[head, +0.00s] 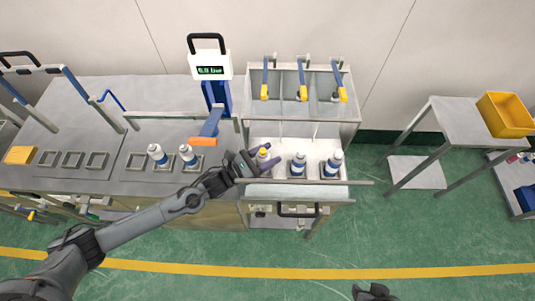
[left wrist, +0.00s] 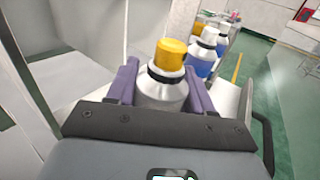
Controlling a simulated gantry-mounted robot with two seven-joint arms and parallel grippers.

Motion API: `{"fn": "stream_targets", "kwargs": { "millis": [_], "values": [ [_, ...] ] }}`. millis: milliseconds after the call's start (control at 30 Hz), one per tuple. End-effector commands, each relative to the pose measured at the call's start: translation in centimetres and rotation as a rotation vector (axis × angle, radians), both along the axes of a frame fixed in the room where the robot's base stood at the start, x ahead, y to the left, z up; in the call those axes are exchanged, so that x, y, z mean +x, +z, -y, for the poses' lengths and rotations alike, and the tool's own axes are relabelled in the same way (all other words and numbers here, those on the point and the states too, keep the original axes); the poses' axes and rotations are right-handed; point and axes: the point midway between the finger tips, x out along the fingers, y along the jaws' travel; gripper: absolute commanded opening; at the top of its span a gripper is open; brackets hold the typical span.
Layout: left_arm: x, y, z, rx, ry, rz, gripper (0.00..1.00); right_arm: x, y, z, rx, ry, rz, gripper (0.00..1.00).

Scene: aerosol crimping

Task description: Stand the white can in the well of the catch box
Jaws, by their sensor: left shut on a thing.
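The white can (left wrist: 163,92) has a yellow cap and a dark ring below it. My left gripper (head: 260,160) is shut on it, with a purple finger on each side of the body in the left wrist view. In the head view the yellow cap (head: 263,152) shows between the fingers; the can's base is hidden. They are at the left part of the white-walled catch box (head: 341,148). I cannot tell whether the can touches the box floor. The well under it is hidden. The dark end of my right arm (head: 375,292) shows at the bottom edge; its jaws are unclear.
Two blue-and-white cans (head: 298,166) (head: 332,165) stand upright to the right in the box. Blue levers with yellow ends (head: 264,90) hang behind the box. A gauge post (head: 210,68) stands left.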

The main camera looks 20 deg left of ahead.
Motion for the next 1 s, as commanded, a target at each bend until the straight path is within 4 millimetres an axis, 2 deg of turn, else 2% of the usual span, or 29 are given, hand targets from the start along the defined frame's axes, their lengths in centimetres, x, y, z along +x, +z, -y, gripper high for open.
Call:
{"fn": "stream_targets", "kwargs": {
  "millis": [333, 367, 500, 533, 900, 1000],
  "values": [
    [0.02, -0.33, -0.02, 0.000, 0.000, 0.002, 0.17, 0.06, -0.33, -0.21, 0.008, -0.006, 0.001, 0.43],
    [0.00, -0.36, -0.04, 0.000, 0.000, 0.001, 0.53, 0.06, -0.31, -0.23, 0.010, -0.006, 0.001, 0.43],
    [0.00, -0.26, -0.04, 0.001, 0.000, 0.001, 0.74, 0.06, -0.21, -0.27, 0.011, -0.007, 0.000, 0.43],
    [0.00, -0.25, -0.04, 0.001, 0.000, 0.001, 0.77, 0.06, -0.21, -0.27, 0.011, -0.007, 0.000, 0.43],
    [0.00, 0.22, -0.04, 0.000, 0.000, 0.001, 0.77, 0.06, 0.23, -0.22, 0.010, -0.006, 0.002, 0.43],
    [-0.73, -0.09, -0.64, 0.003, 0.001, 0.000, 0.77, 0.07, 0.09, -0.17, 0.007, -0.004, 0.003, 0.43]
  ]
}}
